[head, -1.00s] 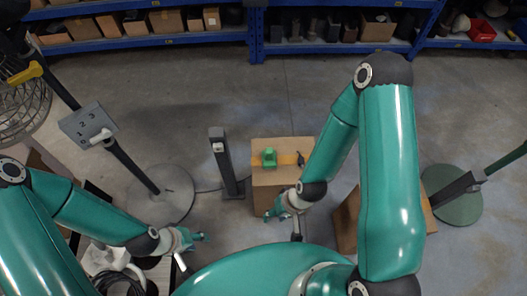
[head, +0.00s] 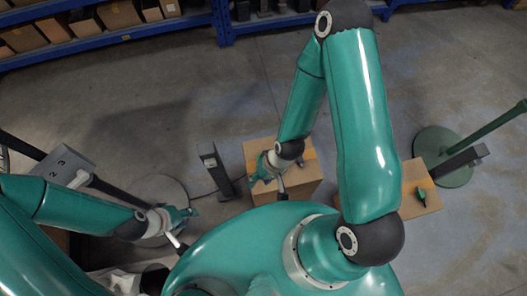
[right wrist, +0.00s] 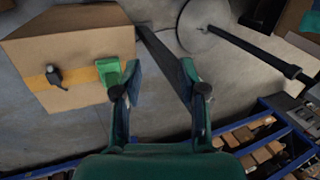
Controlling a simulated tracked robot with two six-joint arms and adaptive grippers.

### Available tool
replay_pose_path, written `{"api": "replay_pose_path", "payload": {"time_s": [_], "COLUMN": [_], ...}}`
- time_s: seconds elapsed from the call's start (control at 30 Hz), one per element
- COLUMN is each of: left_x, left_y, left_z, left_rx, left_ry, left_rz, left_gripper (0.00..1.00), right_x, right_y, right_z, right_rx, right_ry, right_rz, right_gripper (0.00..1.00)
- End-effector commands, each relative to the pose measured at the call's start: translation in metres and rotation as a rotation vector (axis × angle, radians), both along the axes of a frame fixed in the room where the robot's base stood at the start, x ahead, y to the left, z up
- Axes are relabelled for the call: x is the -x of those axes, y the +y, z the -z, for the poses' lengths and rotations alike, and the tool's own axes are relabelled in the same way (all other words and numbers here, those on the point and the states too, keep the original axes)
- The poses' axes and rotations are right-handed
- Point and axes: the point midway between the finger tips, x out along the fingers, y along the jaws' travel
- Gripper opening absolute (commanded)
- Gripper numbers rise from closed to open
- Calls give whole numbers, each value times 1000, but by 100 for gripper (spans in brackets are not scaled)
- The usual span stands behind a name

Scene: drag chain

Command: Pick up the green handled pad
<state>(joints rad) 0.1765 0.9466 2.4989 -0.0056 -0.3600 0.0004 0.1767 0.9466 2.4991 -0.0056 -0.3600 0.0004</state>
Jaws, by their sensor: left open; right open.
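The green handled pad (right wrist: 108,72) lies on the taped top of a cardboard box (right wrist: 85,30) in the right wrist view, near the box's edge. In the head view my right gripper covers that part of the box (head: 256,148), and I cannot make the pad out there. My right gripper (head: 264,174) is open and empty above the box. In the right wrist view its fingers (right wrist: 160,76) are spread, with the pad just left of the left finger, outside the gap. My left gripper (head: 186,214) is open and empty, low at the left.
A small black object (right wrist: 54,76) lies on the tape beside the pad. A dark post (head: 216,170) stands left of the box. Another box (head: 414,172) at the right carries a green and black item (head: 421,194).

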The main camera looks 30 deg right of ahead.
Motion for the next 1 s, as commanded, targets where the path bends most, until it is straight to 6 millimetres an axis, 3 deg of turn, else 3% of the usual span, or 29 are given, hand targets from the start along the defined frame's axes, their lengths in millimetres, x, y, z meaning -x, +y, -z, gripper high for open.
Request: {"api": "replay_pose_path", "payload": {"time_s": [0.1, 0.13, 0.27, 0.37, 0.47, 0.7, 1.0], "left_x": [0, 0, 0, 0, 0, 0, 1], "left_y": [0, 0, 0, 0, 0, 0, 0], "left_z": [0, 0, 8, 26, 55, 148, 262], "left_rx": [0, 0, 0, 0, 0, 0, 0], "left_ry": [0, 0, 0, 0, 0, 0, 0], "left_rz": [0, 0, 0, 0, 0, 0, 0], "left_gripper": [43, 48, 48, 48, 48, 48, 48], "right_x": [0, 0, -4, -13, -28, -77, -119], "right_y": [0, 0, 0, 1, 2, -5, -35], "right_z": [0, 0, 6, 17, 34, 70, 80], "right_rx": [0, 0, -2, -6, -10, 16, 151], "right_ry": [0, 0, -2, -2, 0, 18, 41], "right_rz": [0, 0, -2, -6, -16, -57, -58], "right_gripper": [43, 48, 70, 85, 85, 85, 85]}}
